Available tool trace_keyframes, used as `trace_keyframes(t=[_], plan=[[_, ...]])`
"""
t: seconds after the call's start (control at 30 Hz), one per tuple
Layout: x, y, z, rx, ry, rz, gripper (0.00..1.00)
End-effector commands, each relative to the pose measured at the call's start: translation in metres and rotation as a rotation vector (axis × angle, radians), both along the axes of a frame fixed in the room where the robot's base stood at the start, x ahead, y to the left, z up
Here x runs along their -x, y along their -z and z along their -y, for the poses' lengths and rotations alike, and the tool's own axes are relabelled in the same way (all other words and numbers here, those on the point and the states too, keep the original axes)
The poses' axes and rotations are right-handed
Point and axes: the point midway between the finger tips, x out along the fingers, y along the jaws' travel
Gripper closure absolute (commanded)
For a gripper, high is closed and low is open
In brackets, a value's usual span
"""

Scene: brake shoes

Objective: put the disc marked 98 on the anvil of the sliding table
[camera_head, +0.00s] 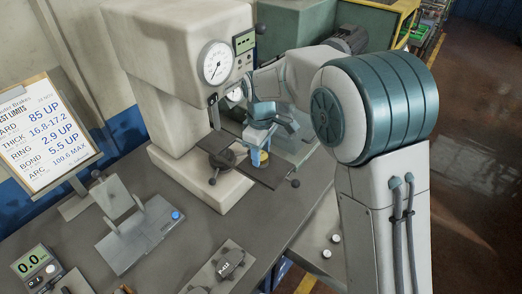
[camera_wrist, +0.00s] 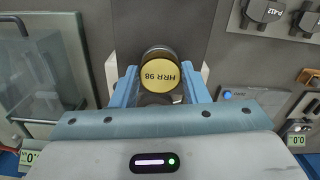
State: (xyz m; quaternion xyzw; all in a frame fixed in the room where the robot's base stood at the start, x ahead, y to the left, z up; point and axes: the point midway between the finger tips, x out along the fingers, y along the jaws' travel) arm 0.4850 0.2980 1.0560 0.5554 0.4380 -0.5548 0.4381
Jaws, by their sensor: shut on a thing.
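The disc marked 98 (camera_wrist: 160,73) shows in the wrist view with a yellow face and the upside-down text "HRR 98". Its side is dark and brownish. My gripper (camera_wrist: 160,88) is shut on it, with a blue finger at either side. In the head view my gripper (camera_head: 257,152) is low in front of the testing machine, over the sliding table (camera_head: 266,173), a dark flat plate. A bit of the yellow disc (camera_head: 264,157) shows between the fingers. The anvil is not clearly visible, and I cannot tell whether the disc touches anything below.
The testing machine (camera_head: 175,60) with its round dial (camera_head: 216,62) rises close behind my gripper. A dark round handwheel (camera_head: 222,158) sits left of the table plate. A stand with a blue button (camera_head: 140,235), a limits board (camera_head: 42,135) and a digital gauge (camera_head: 38,268) stand left.

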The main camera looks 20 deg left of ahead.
Motion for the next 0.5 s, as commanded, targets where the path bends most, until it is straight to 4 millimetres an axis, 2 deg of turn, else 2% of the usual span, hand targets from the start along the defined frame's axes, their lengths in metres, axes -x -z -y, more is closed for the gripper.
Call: trace_keyframes(t=[0.07,0.1,0.17,0.5], plan=[[-0.0001,0.0035,-0.0001,0.000,0.000,0.000,0.88],[0.0001,0.0027,-0.0001,0.000,0.000,0.000,0.51],[0.0001,0.0024,0.0000,0.000,0.000,0.000,0.37],[-0.0001,-0.0016,0.0000,0.000,0.000,0.000,0.37]])
